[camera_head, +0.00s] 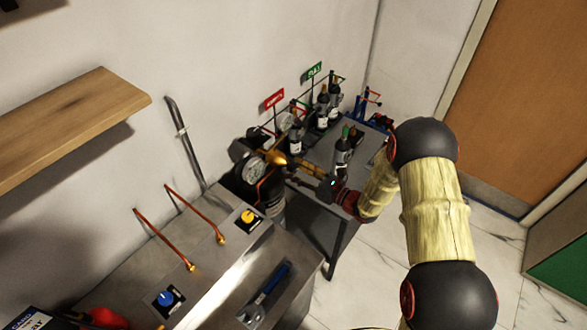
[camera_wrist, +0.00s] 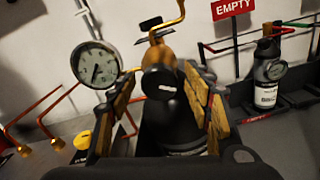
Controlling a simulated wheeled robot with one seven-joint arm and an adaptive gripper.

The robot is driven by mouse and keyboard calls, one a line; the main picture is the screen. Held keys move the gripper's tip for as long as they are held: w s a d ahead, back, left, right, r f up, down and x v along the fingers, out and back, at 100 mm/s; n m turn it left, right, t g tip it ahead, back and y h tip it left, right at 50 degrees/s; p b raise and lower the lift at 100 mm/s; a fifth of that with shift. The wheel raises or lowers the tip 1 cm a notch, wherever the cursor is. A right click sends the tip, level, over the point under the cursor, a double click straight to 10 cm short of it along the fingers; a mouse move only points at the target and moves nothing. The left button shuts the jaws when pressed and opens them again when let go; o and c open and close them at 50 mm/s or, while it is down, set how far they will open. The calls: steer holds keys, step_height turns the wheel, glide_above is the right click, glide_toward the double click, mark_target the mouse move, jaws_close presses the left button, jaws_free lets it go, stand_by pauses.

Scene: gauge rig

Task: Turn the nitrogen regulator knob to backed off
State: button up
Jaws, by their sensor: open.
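A brass regulator (camera_head: 272,157) with a round white dial gauge (camera_head: 253,170) sits on top of a dark cylinder beside the bench. In the wrist view its black round knob (camera_wrist: 160,82) faces me, with a pale mark on its front, and the gauge (camera_wrist: 96,65) is to its left. My gripper (camera_head: 301,166) reaches in from the right. In the wrist view its wood-coloured fingers (camera_wrist: 160,75) are apart, one on each side of the knob. I cannot tell whether either finger touches it. No nitrogen label is readable.
The metal bench (camera_head: 105,262) carries a yellow knob (camera_head: 248,217), a blue knob (camera_head: 166,298) and copper pipes (camera_head: 195,216). Behind, a grey table (camera_head: 310,190) holds several small cylinders under a red sign (camera_head: 274,98) and a green sign (camera_head: 314,70). A wooden shelf (camera_head: 70,125) juts out at left.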

steer(key=shift+w+a, duration=0.2)
steer(key=shift+a, duration=0.1)
steer(key=shift+c, duration=0.3)
steer(key=c, duration=1.1)
